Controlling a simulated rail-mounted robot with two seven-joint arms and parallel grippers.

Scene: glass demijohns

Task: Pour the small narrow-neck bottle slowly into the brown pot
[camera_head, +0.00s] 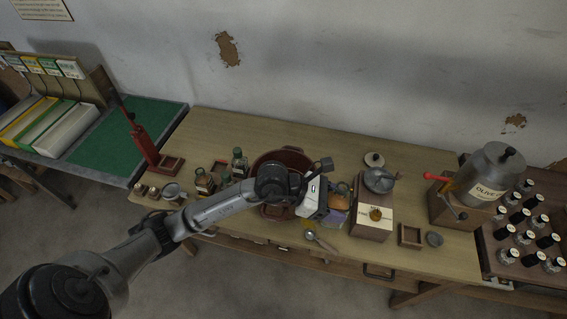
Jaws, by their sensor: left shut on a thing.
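The brown pot (290,153) is a wide reddish-brown vessel at the middle of the wooden table. My left arm crosses in front of it and hides much of its opening. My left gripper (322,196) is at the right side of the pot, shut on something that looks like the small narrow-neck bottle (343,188). My right gripper is not in view.
Several small bottles (240,163) stand left of the pot. A spoon (321,242) lies at the front edge. A wooden grinder (373,214) stands to the right, then an olive-labelled metal can (492,172) and a crate of dark-capped bottles. The table's back strip (225,125) is clear.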

